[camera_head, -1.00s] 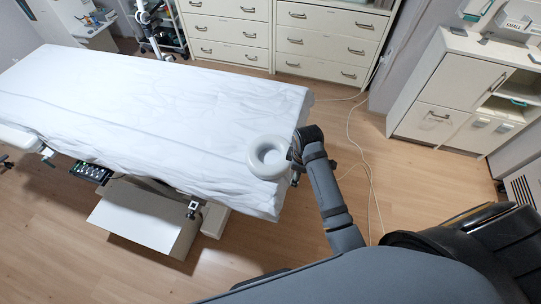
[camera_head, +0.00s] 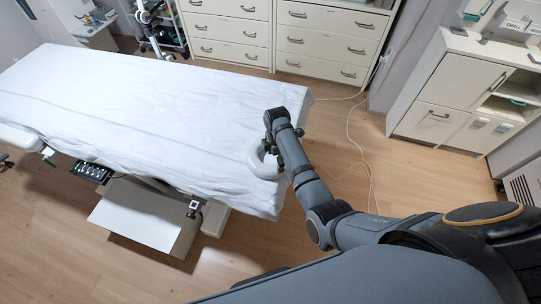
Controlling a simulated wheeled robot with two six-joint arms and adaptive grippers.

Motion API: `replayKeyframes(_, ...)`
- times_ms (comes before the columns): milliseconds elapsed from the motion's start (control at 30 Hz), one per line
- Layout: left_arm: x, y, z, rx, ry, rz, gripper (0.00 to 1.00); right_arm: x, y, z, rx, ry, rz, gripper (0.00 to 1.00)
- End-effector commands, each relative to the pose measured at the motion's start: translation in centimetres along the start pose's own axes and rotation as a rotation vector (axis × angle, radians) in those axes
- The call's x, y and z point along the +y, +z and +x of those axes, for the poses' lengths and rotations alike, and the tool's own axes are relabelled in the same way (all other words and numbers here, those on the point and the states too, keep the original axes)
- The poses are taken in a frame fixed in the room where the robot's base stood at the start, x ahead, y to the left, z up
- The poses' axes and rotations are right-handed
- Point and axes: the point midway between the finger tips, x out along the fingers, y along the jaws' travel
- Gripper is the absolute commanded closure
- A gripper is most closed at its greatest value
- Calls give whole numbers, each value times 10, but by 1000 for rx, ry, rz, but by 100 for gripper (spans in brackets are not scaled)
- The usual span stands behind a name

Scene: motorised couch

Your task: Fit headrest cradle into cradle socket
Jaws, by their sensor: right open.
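The headrest cradle is a pale ring (camera_head: 257,161) at the near right corner of the white-covered couch (camera_head: 130,110). My right gripper (camera_head: 270,146) is over the ring's far right side, and my wrist hides the ring's right part. The gripper is open; its fingertips are mostly hidden, and I cannot tell whether they touch the ring. The cradle socket is not clearly visible; the couch's end is partly behind my arm. My left gripper is not in view.
White drawer cabinets (camera_head: 278,40) stand behind the couch, and a low cabinet (camera_head: 460,85) stands at the right. A cable (camera_head: 350,125) lies on the wooden floor. The floor right of the couch end is mostly clear.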

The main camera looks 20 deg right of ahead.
Motion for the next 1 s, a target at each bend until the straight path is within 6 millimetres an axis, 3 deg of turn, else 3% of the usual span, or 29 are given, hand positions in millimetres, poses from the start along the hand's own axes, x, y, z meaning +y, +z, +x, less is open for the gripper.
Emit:
replayKeyframes(200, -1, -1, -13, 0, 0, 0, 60, -10, 3, 29, -2, -6, 0, 25)
replayKeyframes(300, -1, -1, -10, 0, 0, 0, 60, -8, 3, 45, -1, -3, 0, 25)
replayKeyframes(600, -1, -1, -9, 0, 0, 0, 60, -8, 3, 52, -1, 0, 1, 27)
replayKeyframes(1000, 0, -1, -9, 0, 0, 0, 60, -8, 2, 51, 0, -1, 1, 81)
